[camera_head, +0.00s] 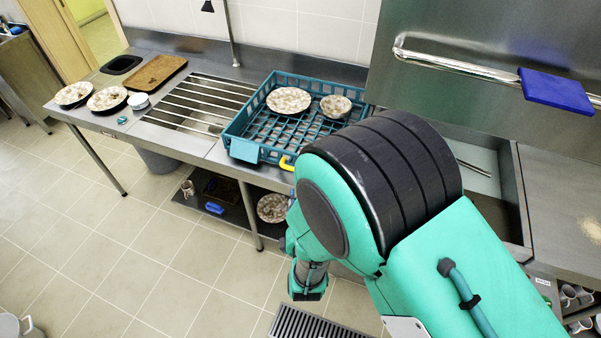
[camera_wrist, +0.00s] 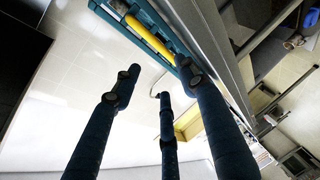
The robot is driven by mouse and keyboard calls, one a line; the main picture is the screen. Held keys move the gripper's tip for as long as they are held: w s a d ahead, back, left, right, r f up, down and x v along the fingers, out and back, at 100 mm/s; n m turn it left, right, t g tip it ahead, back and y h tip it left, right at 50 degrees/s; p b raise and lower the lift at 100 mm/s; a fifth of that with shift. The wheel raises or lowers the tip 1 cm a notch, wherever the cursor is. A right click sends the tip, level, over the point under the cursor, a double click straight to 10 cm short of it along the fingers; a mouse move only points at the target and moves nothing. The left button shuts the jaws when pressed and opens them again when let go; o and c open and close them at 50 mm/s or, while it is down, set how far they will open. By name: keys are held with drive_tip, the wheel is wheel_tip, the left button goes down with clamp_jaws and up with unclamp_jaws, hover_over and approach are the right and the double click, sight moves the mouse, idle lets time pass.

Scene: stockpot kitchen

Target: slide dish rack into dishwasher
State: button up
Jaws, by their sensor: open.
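The teal dish rack (camera_head: 246,110) sits on the steel counter in the head view, with two patterned plates (camera_head: 289,100) in it. A yellow handle (camera_head: 287,163) is on its near side; my arm covers its right near part. In the wrist view the rack (camera_wrist: 128,28) and yellow handle (camera_wrist: 150,40) are at the top, beyond my fingers. The dishwasher's steel front (camera_head: 480,40) stands right of the rack, with an opening below it partly hidden by my arm. My gripper (camera_wrist: 157,76) is open, fingers spread and empty, apart from the handle. In the head view it is mostly hidden.
Plates (camera_head: 107,98), a brown tray (camera_head: 156,72) and small white dishes (camera_head: 138,101) lie on the counter's left. A blue cloth-like piece (camera_head: 556,90) is at the bar handle (camera_head: 450,65). A lower shelf (camera_head: 225,195) holds dishes.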

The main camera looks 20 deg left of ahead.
drive_tip(key=b+x, duration=0.2)
drive_tip(key=x, duration=1.1)
drive_tip(key=shift+w+a+f, duration=0.15)
drive_tip(key=shift+w, duration=0.2)
drive_tip(key=shift+c, duration=0.3)
clamp_jaws()
